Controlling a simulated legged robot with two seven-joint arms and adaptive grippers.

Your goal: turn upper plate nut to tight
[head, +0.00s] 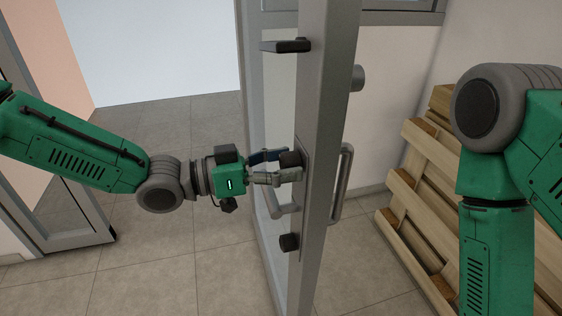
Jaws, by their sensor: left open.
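A grey plate (304,190) sits on the edge of the glass door. A dark upper nut (291,158) stands out from the plate, and a dark lower nut (289,242) sits below it. My left gripper (284,166) reaches in from the left with its fingers open. Its fingertips are at the upper nut and partly cover it; I cannot tell whether they touch it. Whether the upper nut is loose or tight does not show. My right arm is at the right, but its gripper is out of view.
A black lever (290,46) juts left from the door frame (325,90) above the plate. A grey pull handle (342,184) is on the door's right side. Wooden pallets (425,165) lean against the wall at the right. The tiled floor (150,265) at lower left is clear.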

